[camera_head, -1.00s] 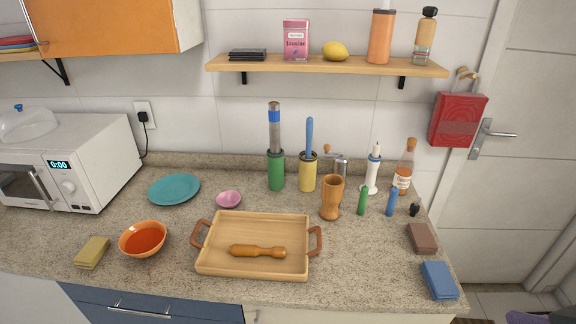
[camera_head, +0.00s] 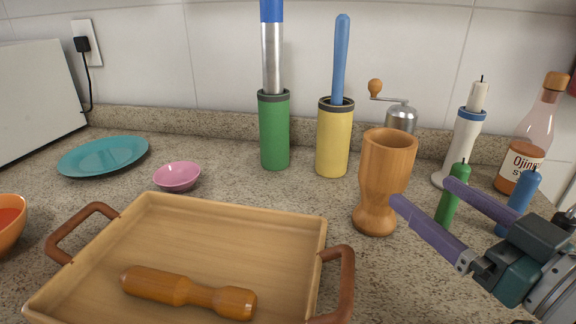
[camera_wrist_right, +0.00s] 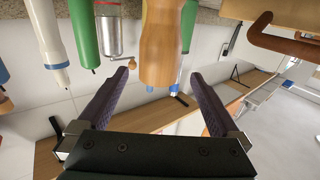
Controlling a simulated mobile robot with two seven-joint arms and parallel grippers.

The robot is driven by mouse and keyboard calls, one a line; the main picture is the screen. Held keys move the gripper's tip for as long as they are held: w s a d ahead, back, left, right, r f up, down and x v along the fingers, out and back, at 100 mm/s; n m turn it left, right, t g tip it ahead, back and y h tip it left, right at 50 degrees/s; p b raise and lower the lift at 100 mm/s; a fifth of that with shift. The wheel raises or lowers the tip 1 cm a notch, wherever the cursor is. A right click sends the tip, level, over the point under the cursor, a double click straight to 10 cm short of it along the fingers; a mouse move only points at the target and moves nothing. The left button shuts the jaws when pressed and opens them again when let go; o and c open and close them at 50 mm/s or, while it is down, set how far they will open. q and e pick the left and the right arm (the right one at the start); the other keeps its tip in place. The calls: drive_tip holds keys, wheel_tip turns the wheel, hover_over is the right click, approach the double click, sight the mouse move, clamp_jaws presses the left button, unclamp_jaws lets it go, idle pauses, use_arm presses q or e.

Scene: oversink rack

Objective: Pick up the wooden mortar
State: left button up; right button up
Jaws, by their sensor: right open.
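The wooden mortar (camera_head: 383,178) is a tall brown goblet-shaped cup standing upright on the counter, right of the tray. My right gripper (camera_head: 420,195) comes in from the right in the head view. Its two purple fingers are spread and point at the mortar, with the near fingertip close by its lower body. In the right wrist view the open gripper (camera_wrist_right: 160,80) has the mortar (camera_wrist_right: 161,45) ahead of and between its fingertips. Nothing is held, and whether a finger touches the mortar I cannot tell. My left gripper is not in view.
A wooden tray (camera_head: 285,220) holding a wooden pestle (camera_head: 188,292) lies left of the mortar. Behind stand a green holder (camera_head: 274,132), a yellow holder (camera_head: 334,140) and a grinder (camera_head: 401,116). A green candle-like item (camera_head: 451,196), a blue one (camera_head: 517,203) and a bottle (camera_head: 530,140) crowd the right.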

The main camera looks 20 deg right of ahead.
sight(402, 178)
drive_tip(key=w, duration=0.4)
drive_tip(key=shift+a+f, duration=0.1)
drive_tip(key=shift+a, duration=0.15)
drive_tip(key=w, duration=0.6)
drive_tip(key=shift+a+f+b, duration=0.1)
drive_tip(key=shift+b, duration=0.2)
drive_tip(key=shift+s, duration=0.1)
drive_tip(key=c, duration=1.4)
